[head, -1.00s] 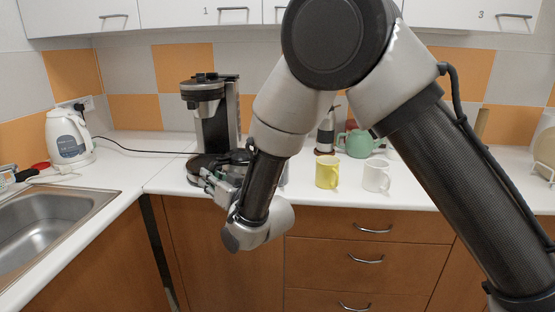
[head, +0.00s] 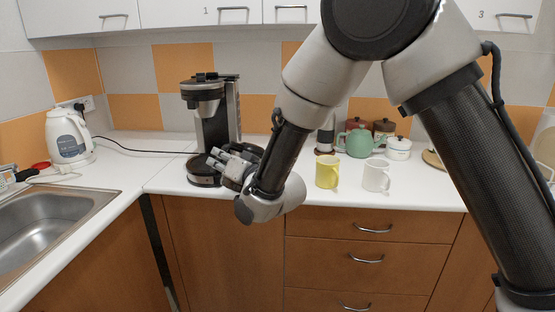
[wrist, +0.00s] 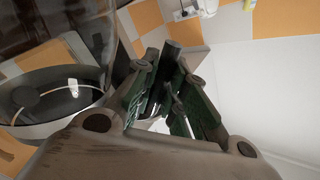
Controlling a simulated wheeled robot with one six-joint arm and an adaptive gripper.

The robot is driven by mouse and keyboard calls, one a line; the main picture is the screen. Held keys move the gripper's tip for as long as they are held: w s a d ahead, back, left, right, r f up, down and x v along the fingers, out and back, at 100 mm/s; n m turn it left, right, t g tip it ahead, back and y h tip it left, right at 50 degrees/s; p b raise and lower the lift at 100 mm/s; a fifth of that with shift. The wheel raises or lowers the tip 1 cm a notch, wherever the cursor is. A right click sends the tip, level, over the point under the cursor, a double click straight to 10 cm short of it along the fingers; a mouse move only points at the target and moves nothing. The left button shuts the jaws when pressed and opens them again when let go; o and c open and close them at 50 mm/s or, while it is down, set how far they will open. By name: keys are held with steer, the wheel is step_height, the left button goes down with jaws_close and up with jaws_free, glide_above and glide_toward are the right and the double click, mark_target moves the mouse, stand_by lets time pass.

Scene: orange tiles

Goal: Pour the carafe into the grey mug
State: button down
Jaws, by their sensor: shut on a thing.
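The glass carafe (wrist: 55,88) fills the left of the wrist view, with dark rims and a see-through wall. My gripper (wrist: 165,95) is shut on its dark handle (wrist: 170,60). In the head view my gripper (head: 222,160) is in front of the coffee maker, just right of its base, and with my wrist it hides most of the carafe. The fill level cannot be told. The pale mug, white to light grey (head: 376,176), stands upright on the counter, well to the right of my gripper.
The coffee maker (head: 212,115) stands behind my gripper. A yellow mug (head: 327,172) stands between my gripper and the pale mug. A green teapot (head: 358,142) and a white lidded pot (head: 398,148) stand behind. The kettle (head: 68,137) and sink (head: 45,225) are left.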

mark_target(233, 143)
steer(key=shift+w+d+r+m, duration=0.45)
steer(key=shift+w+r+m, duration=0.1)
steer(key=shift+r, duration=0.25)
steer(key=shift+w+d+r+m, duration=0.45)
steer(key=shift+w+r+m, duration=0.1)
steer(key=shift+r, duration=0.25)
steer(key=shift+w+d+r+m, duration=0.25)
steer(key=shift+r+m, duration=0.1)
steer(key=shift+r, duration=0.15)
steer(key=shift+w+d+r+m, duration=0.15)
steer(key=shift+w+r+m, duration=0.1)
steer(key=shift+r+m, duration=0.2)
steer(key=shift+w+d+r+m, duration=0.2)
steer(key=shift+w+r+m, duration=0.1)
steer(key=shift+r, duration=0.2)
steer(key=shift+d+r, duration=0.15)
steer(key=shift+r, duration=0.05)
steer(key=shift+w+r+m, duration=0.2)
steer(key=shift+m, duration=0.1)
stand_by(0.9)
steer(key=shift+w+d+r, duration=0.1)
steer(key=shift+d+r, duration=0.05)
steer(key=shift+r, duration=0.05)
stand_by(1.2)
